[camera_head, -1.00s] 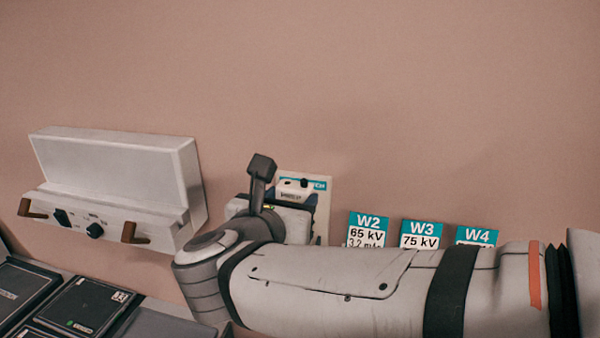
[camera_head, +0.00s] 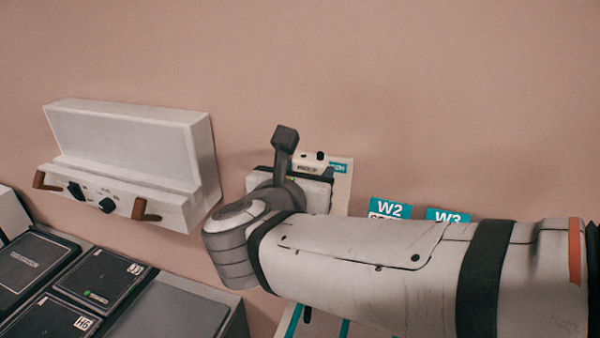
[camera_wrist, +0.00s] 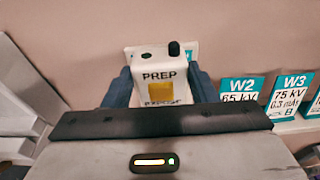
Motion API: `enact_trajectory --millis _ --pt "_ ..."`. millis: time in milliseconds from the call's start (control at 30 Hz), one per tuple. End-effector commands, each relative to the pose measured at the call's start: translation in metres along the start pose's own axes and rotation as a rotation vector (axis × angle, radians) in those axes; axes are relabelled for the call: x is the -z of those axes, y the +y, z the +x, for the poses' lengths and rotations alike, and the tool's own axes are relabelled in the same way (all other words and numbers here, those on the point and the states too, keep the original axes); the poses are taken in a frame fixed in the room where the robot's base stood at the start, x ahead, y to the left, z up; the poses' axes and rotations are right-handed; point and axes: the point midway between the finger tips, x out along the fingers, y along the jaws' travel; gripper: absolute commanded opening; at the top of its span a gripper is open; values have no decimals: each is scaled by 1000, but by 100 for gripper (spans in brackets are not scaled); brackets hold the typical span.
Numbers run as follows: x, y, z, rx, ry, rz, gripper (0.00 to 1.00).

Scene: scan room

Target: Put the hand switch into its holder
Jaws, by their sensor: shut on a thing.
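The hand switch (camera_wrist: 160,72) is white, with a black button on top, a PREP label and a yellow square. My gripper (camera_wrist: 161,86) is shut on it, with a blue-grey jaw on either side. In the head view the switch (camera_head: 309,167) shows only in part, above and behind my wrist. Behind it a pale panel with a teal label (camera_head: 341,169) is on the wall and also shows in the wrist view (camera_wrist: 188,50). Any holder on this panel is hidden by the switch and my gripper. I cannot tell whether the switch touches it.
A white wall unit with knobs and brown hooks (camera_head: 130,160) stands to the left. Dark flat cassettes (camera_head: 105,277) lie at the lower left. Teal-topped cards W2 (camera_wrist: 240,88) and W3 (camera_wrist: 293,88) are close on the right. The wall above is bare.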

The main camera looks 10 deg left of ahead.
Motion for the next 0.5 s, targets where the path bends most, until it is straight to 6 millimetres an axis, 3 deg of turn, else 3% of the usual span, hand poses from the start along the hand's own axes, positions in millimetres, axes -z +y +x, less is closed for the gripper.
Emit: enact_trajectory --millis 500 --pt "9 -1 42 4 0 1 8"
